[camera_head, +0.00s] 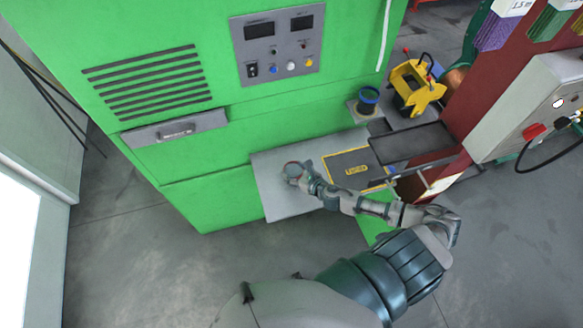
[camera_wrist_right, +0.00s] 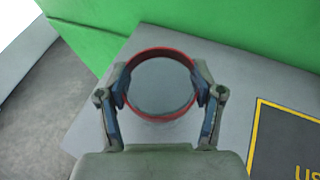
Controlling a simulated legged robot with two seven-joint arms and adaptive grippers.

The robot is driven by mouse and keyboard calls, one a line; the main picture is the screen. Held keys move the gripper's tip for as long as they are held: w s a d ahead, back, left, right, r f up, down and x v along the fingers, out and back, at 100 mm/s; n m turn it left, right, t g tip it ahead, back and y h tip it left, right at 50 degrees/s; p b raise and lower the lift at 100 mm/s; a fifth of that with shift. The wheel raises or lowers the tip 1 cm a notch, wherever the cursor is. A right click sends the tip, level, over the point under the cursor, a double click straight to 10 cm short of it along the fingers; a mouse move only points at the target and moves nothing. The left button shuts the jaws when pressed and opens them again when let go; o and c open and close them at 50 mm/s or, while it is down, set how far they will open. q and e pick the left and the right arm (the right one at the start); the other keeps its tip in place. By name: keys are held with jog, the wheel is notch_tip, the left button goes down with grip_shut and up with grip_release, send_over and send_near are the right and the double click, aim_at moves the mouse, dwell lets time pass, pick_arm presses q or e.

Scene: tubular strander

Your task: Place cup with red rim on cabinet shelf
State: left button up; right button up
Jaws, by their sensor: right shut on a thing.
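The cup with the red rim (camera_wrist_right: 161,53) is held upright between the two fingers of my right gripper (camera_wrist_right: 161,92) in the right wrist view; I look down into its grey inside. In the head view the cup (camera_head: 292,169) is small, at the end of my right arm. My right gripper (camera_head: 294,176) is shut on it there. Both are over the grey shelf (camera_head: 281,201) that juts from the green cabinet (camera_head: 220,180). I cannot tell whether the cup's base touches the shelf. My left gripper is not in view.
A dark mat with a yellow border (camera_head: 350,165) lies right of the cup. A dark blue cup (camera_head: 368,96) stands on a small ledge farther back, near a yellow device (camera_head: 415,88). A dark tray (camera_head: 412,143) is at the right. The green cabinet wall rises close behind the cup.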

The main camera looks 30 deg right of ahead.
aim_at(289, 169)
jog(key=w, duration=0.2)
jog(key=shift+w, duration=0.35)
jog(key=shift+w+a+f, duration=0.1)
jog(key=shift+a+f, duration=0.05)
jog(key=shift+a, duration=0.05)
notch_tip(289, 169, down, 3)
jog(key=shift+a, duration=0.15)
jog(key=shift+d+f, duration=0.15)
jog(key=shift+d, duration=0.25)
jog(key=o, duration=1.1)
jog(key=shift+d, duration=0.2)
jog(key=shift+a, duration=0.35)
jog(key=shift+s, duration=0.3)
jog(key=b+v, duration=0.1)
jog(key=v, duration=1)
jog(key=shift+s+r, duration=0.25)
jog(key=shift+d, duration=0.1)
